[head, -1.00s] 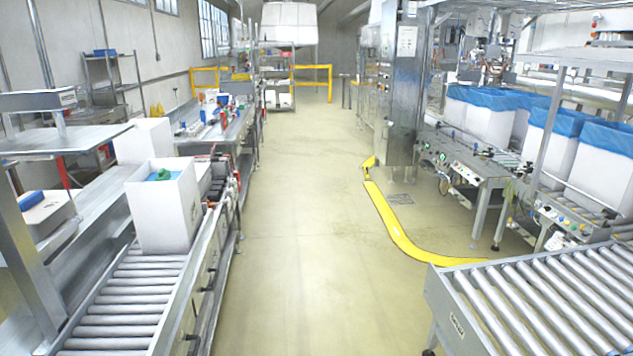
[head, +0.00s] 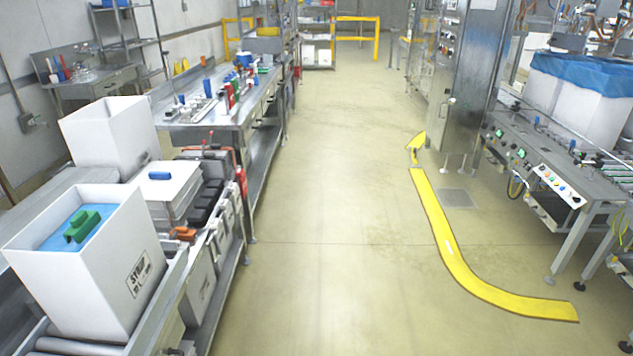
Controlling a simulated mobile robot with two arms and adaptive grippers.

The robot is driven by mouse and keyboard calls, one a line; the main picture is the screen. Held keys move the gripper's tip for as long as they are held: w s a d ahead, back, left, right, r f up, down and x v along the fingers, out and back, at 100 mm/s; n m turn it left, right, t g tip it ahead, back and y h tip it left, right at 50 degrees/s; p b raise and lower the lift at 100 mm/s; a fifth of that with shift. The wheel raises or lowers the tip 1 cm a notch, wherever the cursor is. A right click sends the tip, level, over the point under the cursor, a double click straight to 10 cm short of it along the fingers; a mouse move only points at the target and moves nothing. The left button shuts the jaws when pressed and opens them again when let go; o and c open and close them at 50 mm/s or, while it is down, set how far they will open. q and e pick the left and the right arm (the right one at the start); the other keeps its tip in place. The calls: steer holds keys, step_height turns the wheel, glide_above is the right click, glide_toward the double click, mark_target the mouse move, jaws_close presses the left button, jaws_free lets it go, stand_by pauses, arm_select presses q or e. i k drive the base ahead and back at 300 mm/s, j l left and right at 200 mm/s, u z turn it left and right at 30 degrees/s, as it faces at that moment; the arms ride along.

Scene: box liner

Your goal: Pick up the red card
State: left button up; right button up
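I cannot make out a red card for certain in the head view. Small red items (head: 227,100) stand among blue, white and green ones on the long metal bench (head: 262,97) at the left, too small to identify. Another red thing (head: 241,181) sits at the right edge of the bench's near end. Neither of my grippers is in view.
A white box (head: 85,285) with a blue and green content stands on the roller conveyor (head: 75,347) at near left, another white box (head: 110,135) behind it. The middle floor (head: 330,200) is clear. A yellow curved strip (head: 455,255) and machines (head: 550,180) are at right.

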mark_target(240, 173)
steer(key=i+j+u, duration=0.3)
steer(key=i, duration=0.2)
steer(key=i+u, duration=0.25)
steer(key=i, duration=0.2)
steer(key=u, duration=1.1)
